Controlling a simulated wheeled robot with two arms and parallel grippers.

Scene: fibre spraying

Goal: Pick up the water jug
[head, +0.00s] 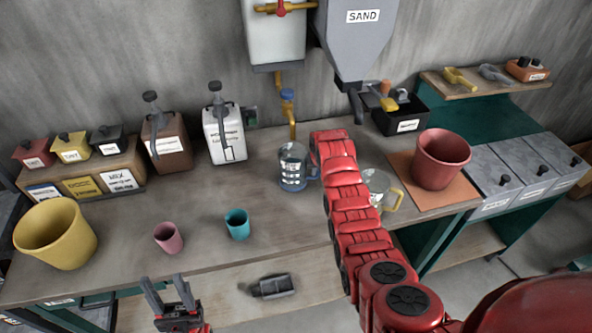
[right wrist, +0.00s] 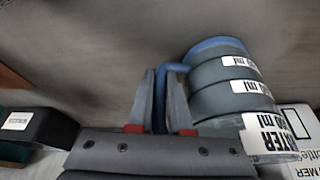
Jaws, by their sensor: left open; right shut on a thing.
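The water jug (head: 292,168) is a clear vessel with white labels and a blue handle, under the tap at the middle of the bench. In the right wrist view the jug (right wrist: 222,100) shows its water labels, and its blue handle (right wrist: 160,92) lies between my right gripper's fingers (right wrist: 161,100). My right gripper is shut on the handle; in the head view my red arm hides it. I cannot tell whether the jug touches the bench. My left gripper (head: 166,284) is open and empty at the front edge of the bench.
A yellow-handled clear jug (head: 380,187) stands right of my right arm. A brass tap (head: 291,120) hangs just above the water jug. Pink (head: 168,238) and teal (head: 238,224) cups, a yellow bucket (head: 56,234) and a red pot (head: 441,160) stand around. The bench's middle front is clear.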

